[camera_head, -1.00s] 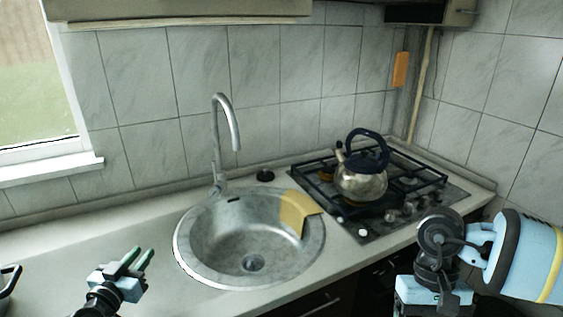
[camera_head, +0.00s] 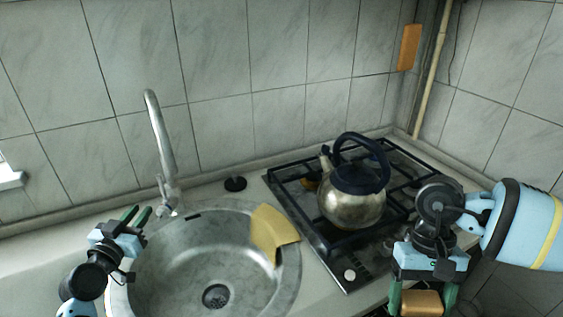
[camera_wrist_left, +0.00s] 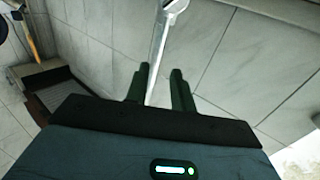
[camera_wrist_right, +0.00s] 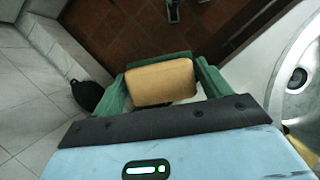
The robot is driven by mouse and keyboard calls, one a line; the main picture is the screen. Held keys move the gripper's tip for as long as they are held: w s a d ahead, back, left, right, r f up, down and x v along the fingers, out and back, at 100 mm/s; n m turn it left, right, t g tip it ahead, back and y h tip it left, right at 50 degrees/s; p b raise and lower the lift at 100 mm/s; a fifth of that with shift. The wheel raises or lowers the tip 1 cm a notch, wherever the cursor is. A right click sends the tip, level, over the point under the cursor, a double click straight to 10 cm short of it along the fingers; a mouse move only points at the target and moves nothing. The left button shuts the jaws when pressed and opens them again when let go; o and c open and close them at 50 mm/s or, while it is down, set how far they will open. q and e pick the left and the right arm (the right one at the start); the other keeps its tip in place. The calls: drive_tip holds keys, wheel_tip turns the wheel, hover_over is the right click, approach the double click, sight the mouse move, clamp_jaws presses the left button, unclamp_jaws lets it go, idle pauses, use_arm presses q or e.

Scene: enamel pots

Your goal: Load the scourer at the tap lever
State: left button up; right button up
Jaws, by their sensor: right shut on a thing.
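The scourer, a yellow-orange block (camera_head: 422,302), is held between the green fingers of my right gripper (camera_head: 422,300) at the bottom of the head view, in front of the hob. The right wrist view shows the block (camera_wrist_right: 160,82) squarely between both fingers. The silver tap (camera_head: 160,140) rises behind the sink; its lever (camera_head: 172,194) is by the base, small and hard to make out. My left gripper (camera_head: 138,215) is open and empty just left of the tap base. In the left wrist view, the tap (camera_wrist_left: 158,45) shows beyond and between the open fingers.
A round steel sink (camera_head: 165,262) has a yellow cloth (camera_head: 270,235) over its right rim. A steel kettle (camera_head: 350,205) stands on the black gas hob (camera_head: 290,195). An orange object (camera_head: 408,47) hangs on the wall.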

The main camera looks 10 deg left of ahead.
sight(160, 185)
use_arm(q)
drive_tip(key=shift+r, duration=0.1)
drive_tip(key=w, duration=1.2)
drive_tip(key=shift+d, duration=0.2)
clamp_jaws()
